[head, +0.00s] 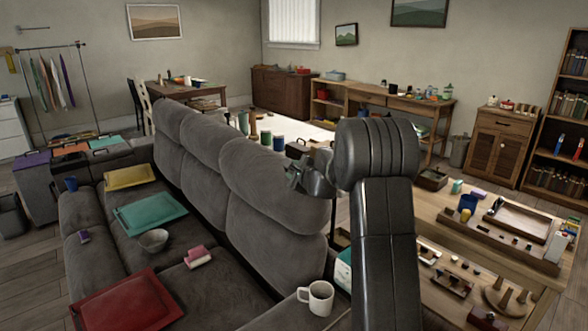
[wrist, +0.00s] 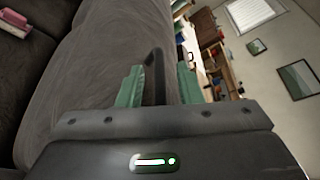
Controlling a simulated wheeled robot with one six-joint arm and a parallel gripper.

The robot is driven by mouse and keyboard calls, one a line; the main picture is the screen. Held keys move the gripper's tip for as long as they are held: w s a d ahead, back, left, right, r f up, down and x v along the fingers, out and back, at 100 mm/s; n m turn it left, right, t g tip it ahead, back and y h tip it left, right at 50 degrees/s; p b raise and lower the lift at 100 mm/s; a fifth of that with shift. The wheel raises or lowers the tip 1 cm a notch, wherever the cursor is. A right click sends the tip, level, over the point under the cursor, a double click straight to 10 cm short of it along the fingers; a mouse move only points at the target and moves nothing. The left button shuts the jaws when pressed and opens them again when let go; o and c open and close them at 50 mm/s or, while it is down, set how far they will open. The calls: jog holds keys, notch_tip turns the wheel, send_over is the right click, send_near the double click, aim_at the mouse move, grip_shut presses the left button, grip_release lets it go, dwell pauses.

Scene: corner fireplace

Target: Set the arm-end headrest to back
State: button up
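The grey sofa has a row of padded back sections. The nearest one, the arm-end headrest (head: 272,195), stands beside the armrest that carries a white mug. My gripper (head: 294,175) is at the upper right edge of that headrest, partly hidden behind my black arm. In the wrist view my gripper (wrist: 158,85) shows two green fingers set apart. A dark upright piece (wrist: 154,62) shows between them; I cannot tell whether they touch it. The headrest's grey fabric (wrist: 85,85) fills the left of the wrist view, close to the left finger.
A white mug (head: 316,298) stands on the near armrest. A wooden table (head: 470,235) with small items stands at the right. A long bench lines the back wall.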

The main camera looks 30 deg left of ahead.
grip_shut()
